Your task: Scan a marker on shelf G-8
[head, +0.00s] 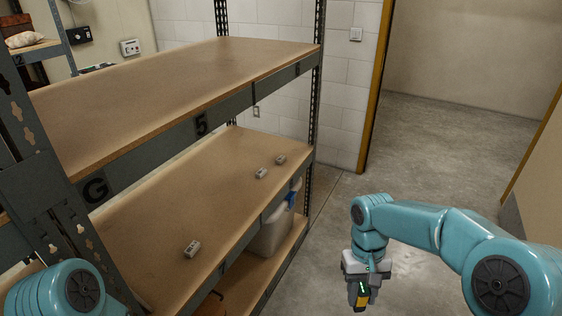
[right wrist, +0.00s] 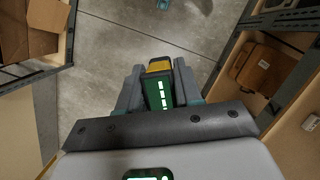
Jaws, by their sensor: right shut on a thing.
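My right gripper (head: 362,288) is shut on a small yellow and dark scanner (head: 362,298) with a green lit face, held low over open floor, right of the shelving. In the right wrist view the scanner (right wrist: 160,88) sits between both fingers. The shelving (head: 232,118) carries a "G" and a "5" on its front edge; I see no "8". Three small pale marker blocks lie on its middle board: one near the front left (head: 192,249), two farther back (head: 261,174) and (head: 281,160). Their print is too small to read. My left gripper is out of view.
A whitish bin (head: 270,232) with a blue part stands on the bottom board. The upper board (head: 180,85) is bare. A yellow-edged doorway (head: 372,90) and clear concrete floor (head: 430,140) lie right of the shelving. A brown case (right wrist: 267,70) shows in the right wrist view.

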